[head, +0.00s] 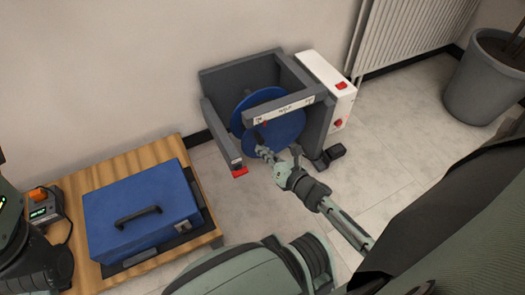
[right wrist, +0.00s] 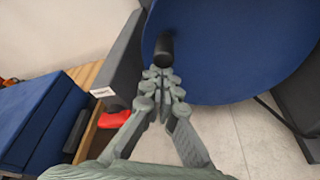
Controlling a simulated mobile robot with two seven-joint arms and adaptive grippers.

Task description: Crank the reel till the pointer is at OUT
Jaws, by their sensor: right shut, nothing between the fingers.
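The blue reel (head: 288,126) stands in a dark grey frame (head: 236,76) against the wall. A pale label strip (head: 285,109) runs across the frame's top bar, its lettering too small to read surely. A small red mark, perhaps the pointer, shows near the strip's left end (head: 265,123). In the right wrist view a black crank knob (right wrist: 164,49) stands out from the blue reel's face (right wrist: 230,45). My right gripper (head: 262,152) is shut and empty in front of the reel. Its fingertips (right wrist: 157,74) are just below the knob; contact cannot be told. My left gripper is not in view.
A red piece (head: 239,171) is at the frame's front left foot. A blue case (head: 140,210) lies on a wooden table (head: 110,168). A black pedal-like piece (head: 334,152) is on the floor.

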